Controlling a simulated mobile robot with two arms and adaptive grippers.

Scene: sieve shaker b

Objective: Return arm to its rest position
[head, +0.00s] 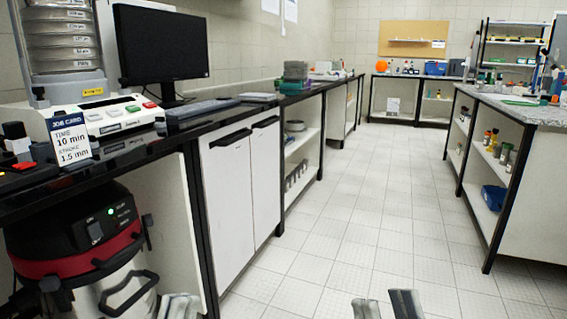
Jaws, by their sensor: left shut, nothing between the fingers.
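My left gripper (180,306) shows at the bottom edge of the head view, in front of the cabinet under the left bench. Its fingertips are close together, shut with nothing between them. My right gripper (384,303) shows at the bottom edge, right of centre, over the tiled floor. A narrow gap shows between its two tips, and nothing is seen between them. The rest of both grippers is below the frame, so how far the right one is open cannot be told. Neither gripper visibly touches anything.
The black-edged left bench (150,138) carries a sieve shaker (115,117), a job card (70,138) and a monitor (163,45). A red and black vacuum (85,235) stands below, close to my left gripper. The tiled aisle (375,200) is clear. Another bench (530,108) stands right.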

